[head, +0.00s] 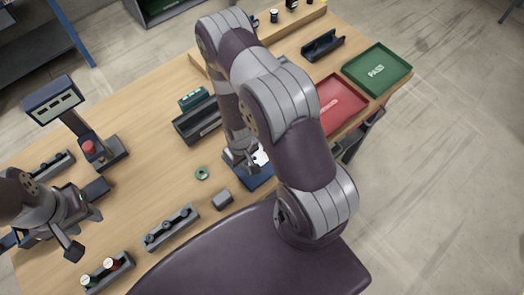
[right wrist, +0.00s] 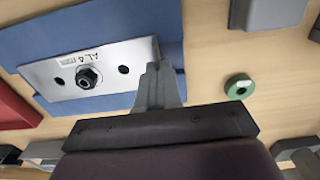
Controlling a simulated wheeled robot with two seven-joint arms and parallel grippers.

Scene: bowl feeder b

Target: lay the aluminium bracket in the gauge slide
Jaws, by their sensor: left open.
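The aluminium bracket (right wrist: 95,72) is a pale flat plate marked "AL 4", with two dark holes and a dark nut in its middle. It lies over a blue mat (right wrist: 155,20); in the head view the bracket (head: 261,156) is partly hidden by my right arm. My right gripper (right wrist: 160,85) has its fingertips at one end of the plate; whether they grip it is unclear. A dark open channel (head: 198,122) beside a green-topped box looks like the gauge slide, but I cannot be sure. My left gripper (head: 84,232) is open and empty at the left.
A green ring (head: 202,173) and a small grey block (head: 223,199) lie near the mat. A red tray (head: 338,103) and a green PASS tray (head: 377,70) stand at the right. A display stand (head: 54,101) and a holder with knobs (head: 171,228) are also on the table.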

